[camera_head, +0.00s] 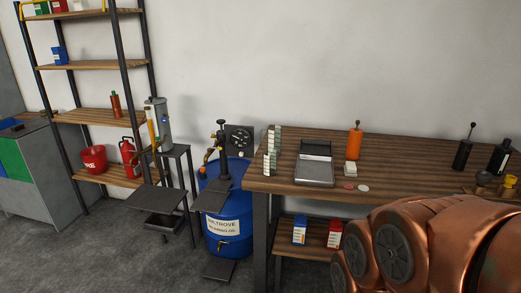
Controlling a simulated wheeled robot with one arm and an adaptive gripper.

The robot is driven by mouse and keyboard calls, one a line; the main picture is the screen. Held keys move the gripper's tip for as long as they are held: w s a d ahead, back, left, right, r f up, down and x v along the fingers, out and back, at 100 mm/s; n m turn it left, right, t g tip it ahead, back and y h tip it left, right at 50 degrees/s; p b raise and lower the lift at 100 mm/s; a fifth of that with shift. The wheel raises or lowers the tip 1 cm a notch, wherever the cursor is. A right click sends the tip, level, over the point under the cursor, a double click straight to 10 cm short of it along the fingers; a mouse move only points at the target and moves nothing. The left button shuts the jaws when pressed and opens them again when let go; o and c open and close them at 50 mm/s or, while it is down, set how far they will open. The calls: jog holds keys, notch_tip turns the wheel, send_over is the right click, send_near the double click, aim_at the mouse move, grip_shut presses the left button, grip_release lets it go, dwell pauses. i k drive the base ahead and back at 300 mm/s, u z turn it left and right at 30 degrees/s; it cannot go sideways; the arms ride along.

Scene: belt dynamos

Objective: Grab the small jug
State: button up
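I cannot make out a small jug for certain. An orange container with a thin dark top (355,144) stands upright on the wooden workbench (265,182). Two black containers stand at the bench's right: one with a thin knobbed top (463,152), one bottle-shaped (499,157). Small brass-coloured pieces (509,182) sit before them at the right edge, too small to tell their form. My copper arm fills the lower right and hides part of the bench front. My gripper is not in view.
A blue barrel (228,238) with a tap stands left of the bench, beside a dark stand (157,199). A shelf rack holds a red bucket (93,159) and fire extinguisher (129,151). A grey metal tray (314,164) lies on the bench. Floor at front left is clear.

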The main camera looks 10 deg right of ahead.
aim_at(269, 156)
jog(key=i, duration=0.45)
jog(key=u, duration=2.3)
jog(key=i, duration=1.7)
jog(key=z, duration=2.95)
jog(key=i, duration=0.5)
jog(key=u, duration=0.1)
